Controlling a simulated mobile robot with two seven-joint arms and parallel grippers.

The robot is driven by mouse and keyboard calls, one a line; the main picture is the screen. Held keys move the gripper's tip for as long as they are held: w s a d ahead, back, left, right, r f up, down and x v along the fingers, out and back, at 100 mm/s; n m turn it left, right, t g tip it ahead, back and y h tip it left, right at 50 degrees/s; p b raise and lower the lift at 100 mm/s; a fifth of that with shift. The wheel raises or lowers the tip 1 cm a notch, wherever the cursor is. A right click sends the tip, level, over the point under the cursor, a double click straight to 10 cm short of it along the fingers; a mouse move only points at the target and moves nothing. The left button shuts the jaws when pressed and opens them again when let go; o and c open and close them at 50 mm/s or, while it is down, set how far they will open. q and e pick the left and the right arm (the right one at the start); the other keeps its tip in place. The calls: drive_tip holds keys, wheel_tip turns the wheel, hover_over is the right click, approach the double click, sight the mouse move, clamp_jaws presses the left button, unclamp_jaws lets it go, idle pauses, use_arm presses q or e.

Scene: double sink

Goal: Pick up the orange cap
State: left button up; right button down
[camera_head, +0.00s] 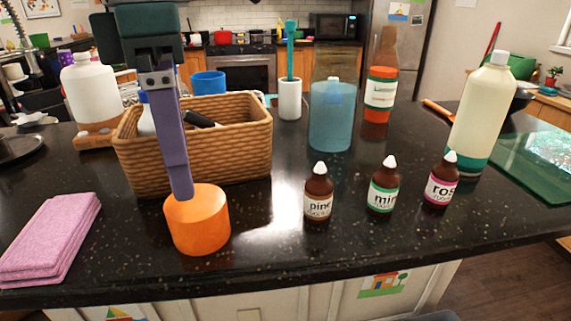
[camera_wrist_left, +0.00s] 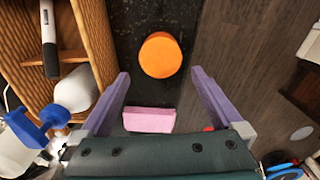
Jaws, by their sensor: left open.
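The orange cap (camera_head: 197,225), a short wide cylinder, stands on the dark counter near its front edge. My left gripper (camera_head: 181,196) comes down from above, and one purple finger overlaps the cap's top in the head view; the other finger is hidden behind it. In the left wrist view the two fingers (camera_wrist_left: 160,75) are spread wide, with nothing held between them. The cap (camera_wrist_left: 160,55) lies beyond the fingertips, in line with the gap. Whether a finger touches it cannot be told. My right gripper is not in view.
A wicker basket (camera_head: 245,140) stands close behind the cap. Folded pink cloths (camera_head: 50,238) lie to the left. Small brown bottles, including the pine one (camera_head: 318,192), stand to the right, with a glass jar of blue liquid (camera_head: 331,115) behind. The counter between cap and pine bottle is clear.

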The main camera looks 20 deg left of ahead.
sight(193, 202)
use_arm(q)
wheel_tip(193, 202, down, 2)
drive_tip(key=shift+d+f, duration=0.1)
drive_tip(key=shift+d, duration=0.05)
wheel_tip(193, 202, down, 4)
drive_tip(key=shift+f+p, duration=0.25)
drive_tip(key=shift+p, duration=0.8)
drive_tip(key=shift+w+f, duration=0.1)
drive_tip(key=shift+f, duration=0.5)
drive_tip(key=c, duration=1.3)
